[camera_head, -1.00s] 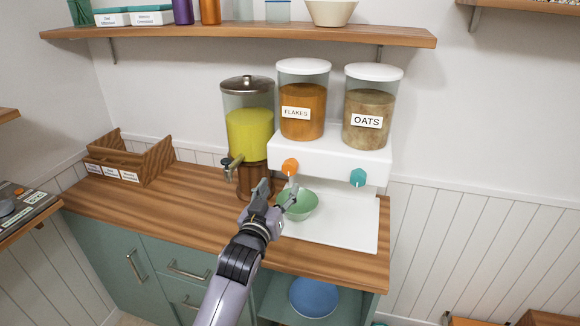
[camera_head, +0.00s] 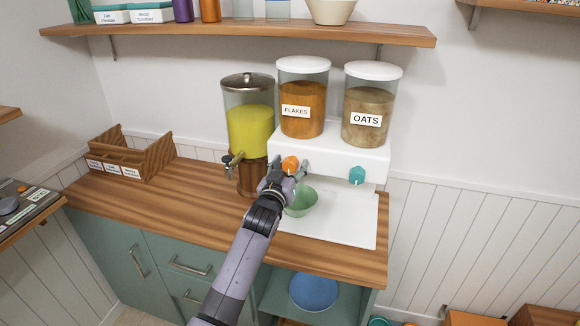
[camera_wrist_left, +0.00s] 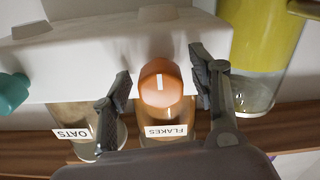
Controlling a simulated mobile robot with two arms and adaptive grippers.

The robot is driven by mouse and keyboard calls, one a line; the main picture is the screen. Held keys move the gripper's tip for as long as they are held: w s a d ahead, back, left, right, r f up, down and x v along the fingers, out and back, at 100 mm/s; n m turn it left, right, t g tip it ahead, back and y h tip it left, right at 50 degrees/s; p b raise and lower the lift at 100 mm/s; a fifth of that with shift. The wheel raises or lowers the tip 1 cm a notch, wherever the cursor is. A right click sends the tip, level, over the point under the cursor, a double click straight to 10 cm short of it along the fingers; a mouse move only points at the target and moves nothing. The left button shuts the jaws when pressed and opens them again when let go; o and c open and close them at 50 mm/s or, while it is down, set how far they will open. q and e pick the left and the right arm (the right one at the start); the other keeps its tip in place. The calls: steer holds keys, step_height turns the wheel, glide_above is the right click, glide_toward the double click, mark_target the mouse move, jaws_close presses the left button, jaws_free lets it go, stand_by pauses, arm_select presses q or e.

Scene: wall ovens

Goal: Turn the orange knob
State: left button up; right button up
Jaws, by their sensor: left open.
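The orange knob (camera_head: 290,164) is on the front of the white dispenser (camera_head: 340,155), under the jar labelled FLAKES (camera_head: 303,95). My left gripper (camera_head: 289,165) is at the knob, with its fingers to either side of it. In the left wrist view the orange knob (camera_wrist_left: 160,84) sits between the two spread fingers of my left gripper (camera_wrist_left: 163,88), with a gap on both sides. A pale line on the knob points along the picture's vertical. My right gripper is in neither view.
A teal knob (camera_head: 357,175) is to the right, under the jar labelled OATS (camera_head: 368,105). A green bowl (camera_head: 302,203) stands below the gripper. A yellow drink dispenser (camera_head: 249,130) with a tap is close on the left. A shelf (camera_head: 240,34) runs above.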

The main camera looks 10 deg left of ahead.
arm_select(q)
steer(key=shift+c, duration=0.6)
steer(key=c, duration=1)
steer(key=shift+c, duration=0.2)
steer(key=shift+m, duration=0.4)
steer(key=m, duration=0.5)
steer(key=shift+a+m, duration=0.1)
steer(key=shift+m, duration=0.2)
steer(key=m, duration=0.5)
steer(key=shift+p, duration=0.35)
steer(key=shift+m, duration=0.4)
